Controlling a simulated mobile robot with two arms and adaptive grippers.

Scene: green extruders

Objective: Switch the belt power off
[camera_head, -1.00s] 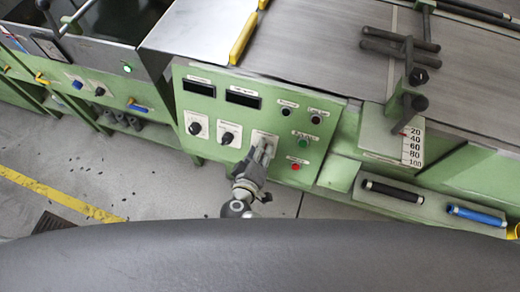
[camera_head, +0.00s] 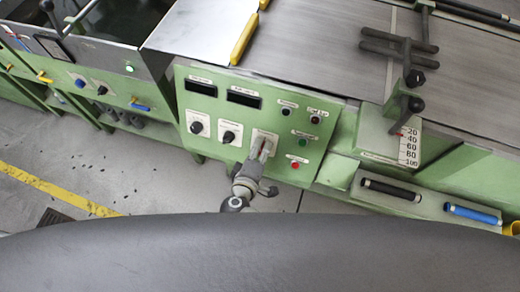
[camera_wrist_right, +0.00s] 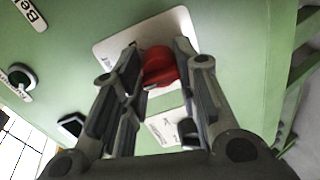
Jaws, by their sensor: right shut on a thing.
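The green control panel (camera_head: 215,128) carries a red rotary switch on a white plate (camera_head: 270,134) at its lower middle. In the right wrist view the red switch knob (camera_wrist_right: 159,67) sits between my two fingers, in front of its white plate (camera_wrist_right: 182,22). My right gripper (camera_head: 262,151) reaches the panel from below and is shut on the knob. It also shows in the right wrist view (camera_wrist_right: 158,80). The fingers hide part of the knob in the head view, and I cannot read its exact setting. My left gripper is not in view.
Two black knobs (camera_head: 229,135) on white plates sit left of the switch. A green button (camera_head: 303,143) and a red button (camera_head: 295,163) lie close on its right. Black (camera_head: 391,189) and blue (camera_head: 472,214) handles lie further right.

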